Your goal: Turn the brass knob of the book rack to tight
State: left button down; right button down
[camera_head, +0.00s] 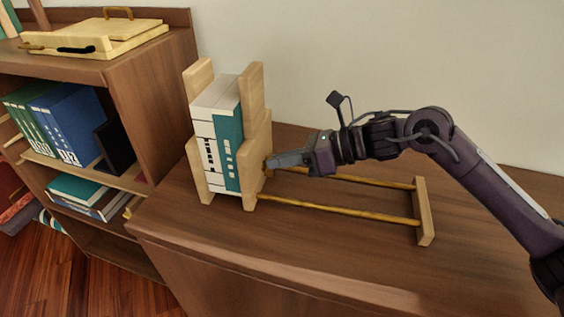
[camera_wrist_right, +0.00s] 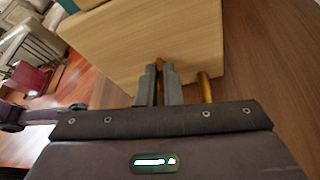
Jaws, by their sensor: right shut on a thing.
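The book rack (camera_head: 427,212) is pale wood with two brass rods and stands on the brown cabinet top. Its upright panels hold white and teal books (camera_head: 228,150) at the left end. My right gripper (camera_head: 270,163) reaches in from the right, its fingertips at the outer face of the rack's right panel. In the right wrist view the two fingers (camera_wrist_right: 159,72) are shut on the brass knob (camera_wrist_right: 159,63) in front of the wooden panel (camera_wrist_right: 150,40). The fingers hide most of the knob, so its turn position cannot be told. My left gripper is not in view.
A brass rod (camera_wrist_right: 205,88) lies close beside the fingers. The cabinet top (camera_head: 330,250) in front of the rack is clear.

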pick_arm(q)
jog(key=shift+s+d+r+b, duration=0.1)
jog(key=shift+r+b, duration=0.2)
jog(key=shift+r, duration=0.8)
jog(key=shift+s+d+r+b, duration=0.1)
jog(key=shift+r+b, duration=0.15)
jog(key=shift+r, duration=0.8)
pick_arm(e)
jog(key=shift+w+f+m+g+y, duration=0.15)
jog(key=shift+m+g+y, duration=0.15)
jog(key=shift+m, duration=0.35)
jog(key=shift+w+r+m+g+y, duration=0.1)
jog(key=shift+w+m+g+y, duration=0.1)
jog(key=shift+m+g, duration=0.35)
jog(key=c, duration=1.6)
grip_release()
jog(key=shift+f, duration=0.1)
jog(key=v, duration=0.7)
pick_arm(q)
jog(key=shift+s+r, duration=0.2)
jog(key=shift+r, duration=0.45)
pick_arm(e)
jog(key=shift+s+d, duration=0.1)
jog(key=shift+d, duration=0.35)
